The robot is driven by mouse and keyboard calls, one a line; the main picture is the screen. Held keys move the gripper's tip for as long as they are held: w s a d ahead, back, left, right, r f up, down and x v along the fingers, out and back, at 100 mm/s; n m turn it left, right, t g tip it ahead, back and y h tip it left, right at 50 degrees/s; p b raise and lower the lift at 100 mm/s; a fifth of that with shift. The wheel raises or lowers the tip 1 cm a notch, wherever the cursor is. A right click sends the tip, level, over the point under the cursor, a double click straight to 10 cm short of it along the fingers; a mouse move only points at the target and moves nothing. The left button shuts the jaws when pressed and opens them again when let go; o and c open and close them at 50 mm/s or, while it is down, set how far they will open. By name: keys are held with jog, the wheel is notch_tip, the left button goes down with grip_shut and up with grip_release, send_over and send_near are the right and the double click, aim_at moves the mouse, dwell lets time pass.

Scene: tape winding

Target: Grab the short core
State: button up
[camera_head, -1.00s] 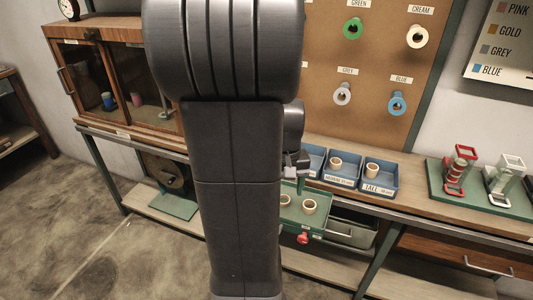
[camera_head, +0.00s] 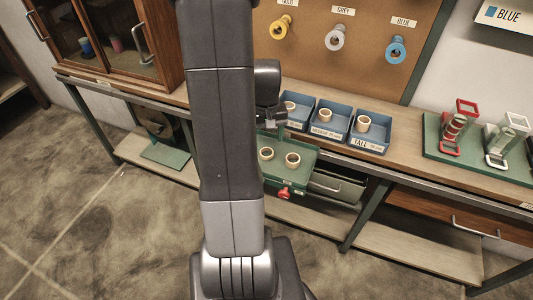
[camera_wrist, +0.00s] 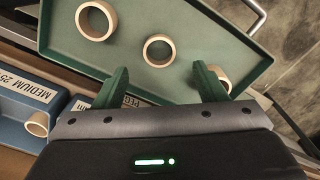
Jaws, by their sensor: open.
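Three cream ring-shaped cores lie in the green tray (camera_wrist: 240,80): a left one (camera_wrist: 97,20), a middle one (camera_wrist: 158,50) and a right one (camera_wrist: 215,77) in the wrist view. I cannot tell for sure which is the short one. My gripper (camera_wrist: 160,86) is open with nothing between its green fingers. The middle core lies just beyond the gap between the fingertips, and the right core is partly hidden by the right finger. In the head view my gripper (camera_head: 270,128) is above the back edge of the tray, and two cores (camera_head: 266,153) (camera_head: 292,160) show there.
Blue bins behind the tray hold cores, including the medium bin (camera_head: 328,123) and the tall bin (camera_head: 371,132). A green board (camera_head: 432,140) with red and grey devices stands to the right. Coloured tape rolls hang on the pegboard (camera_head: 370,15).

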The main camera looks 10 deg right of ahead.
aim_at(267, 155)
notch_tip(267, 155, down, 5)
jog(key=shift+s+f, duration=0.1)
jog(key=shift+s, duration=0.05)
jog(key=c, duration=1.1)
